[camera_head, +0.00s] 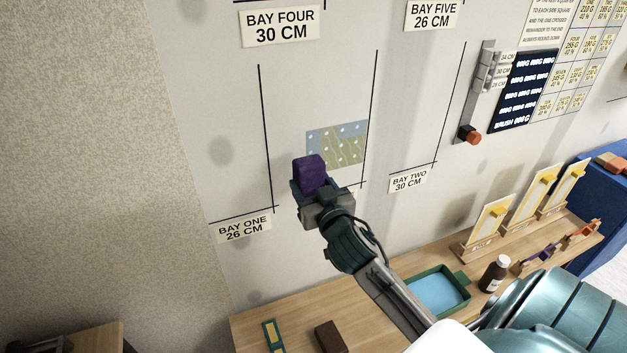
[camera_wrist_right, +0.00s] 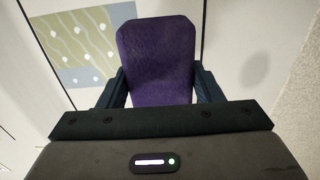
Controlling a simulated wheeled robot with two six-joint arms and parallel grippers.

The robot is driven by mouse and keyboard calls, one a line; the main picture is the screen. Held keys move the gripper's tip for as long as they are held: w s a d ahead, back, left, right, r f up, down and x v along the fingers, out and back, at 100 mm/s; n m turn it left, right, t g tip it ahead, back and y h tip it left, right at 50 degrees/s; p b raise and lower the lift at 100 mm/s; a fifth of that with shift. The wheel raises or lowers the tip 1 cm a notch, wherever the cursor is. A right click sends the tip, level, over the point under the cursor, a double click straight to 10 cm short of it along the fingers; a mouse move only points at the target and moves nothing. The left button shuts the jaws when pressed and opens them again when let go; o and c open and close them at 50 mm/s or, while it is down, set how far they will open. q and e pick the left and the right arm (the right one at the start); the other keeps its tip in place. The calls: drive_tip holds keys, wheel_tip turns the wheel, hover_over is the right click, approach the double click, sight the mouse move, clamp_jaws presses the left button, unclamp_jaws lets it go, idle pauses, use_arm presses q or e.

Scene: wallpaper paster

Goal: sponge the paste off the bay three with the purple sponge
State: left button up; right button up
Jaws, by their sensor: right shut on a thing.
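My right gripper (camera_head: 315,186) is shut on the purple sponge (camera_head: 310,172) and holds it up in front of the wall. The sponge also fills the middle of the right wrist view (camera_wrist_right: 158,60), between the two dark fingers. A patch (camera_head: 350,130) on the middle wall panel is part blue-grey, part olive with wavy lines and white dots. The sponge is just left of and below it in the head view; I cannot tell whether it touches the wall. No bay three label is readable; my gripper hides part of the panel's lower edge. My left gripper is not in view.
Below is a wooden table (camera_head: 275,318) with a green tray (camera_head: 464,279) of blue liquid, a brown bottle (camera_head: 494,274), a dark brown block (camera_head: 330,337) and upright stands (camera_head: 487,228). A red-orange knob (camera_head: 470,134) juts from the wall at right.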

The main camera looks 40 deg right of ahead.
drive_tip(key=o, duration=0.3)
drive_tip(key=c, duration=0.3)
